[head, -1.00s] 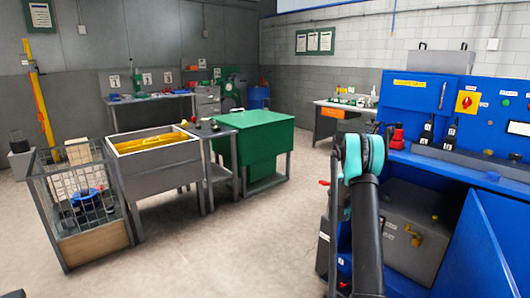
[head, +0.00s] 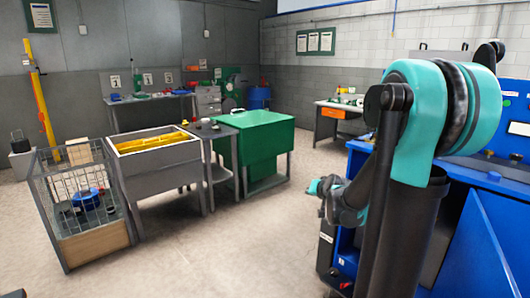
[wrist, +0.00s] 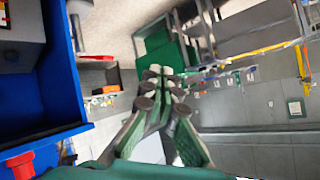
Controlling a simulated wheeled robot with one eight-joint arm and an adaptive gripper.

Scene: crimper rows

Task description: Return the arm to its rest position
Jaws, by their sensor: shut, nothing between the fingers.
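My gripper (wrist: 160,76) shows in the wrist view, its two green-lined fingers closed together at the tips with nothing between them. My teal and black arm stands large and folded at the right of the head view, in front of the blue machine (head: 500,177). In the head view I cannot make out the fingers clearly. The wrist view is turned on its side, and a blue machine edge (wrist: 60,135) lies left of the fingers, apart from them.
A wire-mesh crate (head: 95,235), a grey bin with yellow contents (head: 160,172) and a green cabinet (head: 262,150) stand left of my arm. Workbenches (head: 335,108) line the back. The floor (head: 240,245) in front is clear.

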